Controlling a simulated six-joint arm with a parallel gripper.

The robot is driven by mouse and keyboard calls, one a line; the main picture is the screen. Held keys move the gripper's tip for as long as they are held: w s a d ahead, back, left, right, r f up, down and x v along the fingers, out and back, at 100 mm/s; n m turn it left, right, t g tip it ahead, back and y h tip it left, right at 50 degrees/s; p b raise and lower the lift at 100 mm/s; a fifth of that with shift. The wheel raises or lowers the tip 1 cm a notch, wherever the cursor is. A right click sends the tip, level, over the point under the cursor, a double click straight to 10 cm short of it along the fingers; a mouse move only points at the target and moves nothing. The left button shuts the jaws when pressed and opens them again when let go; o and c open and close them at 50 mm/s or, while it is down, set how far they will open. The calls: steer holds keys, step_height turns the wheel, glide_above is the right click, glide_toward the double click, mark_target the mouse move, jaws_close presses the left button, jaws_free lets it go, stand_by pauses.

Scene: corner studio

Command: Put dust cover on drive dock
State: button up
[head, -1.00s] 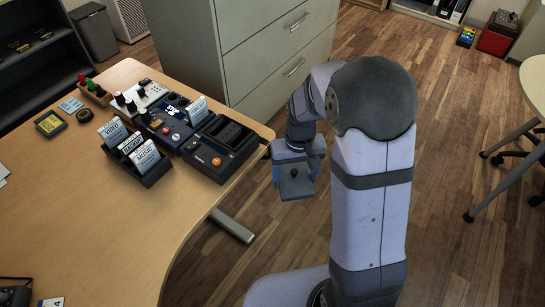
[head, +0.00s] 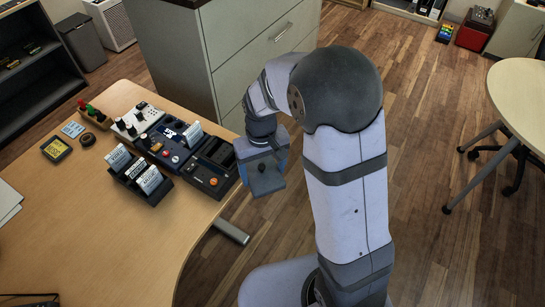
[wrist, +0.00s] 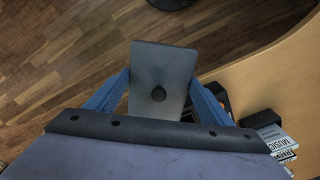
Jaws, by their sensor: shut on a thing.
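The dust cover (head: 268,187) is a flat grey plate with a black knob on top. My gripper (head: 264,168) is shut on it and holds it just off the desk's right edge, over the floor. In the wrist view the cover (wrist: 160,65) sits between the blue fingers of my gripper (wrist: 158,95), knob facing the camera. The drive dock (head: 206,184), a black unit with an orange button and a dark open bay, stands at the desk's right edge, left of my gripper. In the wrist view the dock is mostly hidden behind the right finger.
A black rack (head: 133,187) of upright labelled cartridges stands left of the dock. A dark blue console (head: 168,150) and a white knobbed panel (head: 137,118) are behind it. A grey drawer cabinet (head: 240,60) rises behind the desk (head: 110,240). The desk front is mostly clear.

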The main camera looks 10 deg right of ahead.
steer(key=w+a+n+p, duration=0.1)
steer(key=w+a+p, duration=0.1)
steer(key=p, duration=0.1)
steer(key=w+a+r+n+p, duration=0.1)
steer(key=w+a+p, duration=0.1)
steer(key=a+p, duration=0.1)
steer(key=w+a+r+n+p, duration=0.1)
steer(key=w+a+p, duration=0.1)
steer(key=a+p, duration=0.1)
steer(key=shift+w+r, duration=0.2)
steer(key=shift+w, duration=0.15)
step_height(320, 180, up, 2)
steer(key=n, duration=0.2)
glide_above(225, 154)
steer(key=shift+r+n, duration=0.2)
steer(key=shift+n, duration=0.8)
steer(key=shift+f, duration=0.15)
steer(key=shift+f+b, duration=2.05)
steer(key=shift+f, duration=0.7)
steer(key=shift+f, duration=0.65)
steer(key=o, duration=0.8)
steer(key=shift+c, duration=0.2)
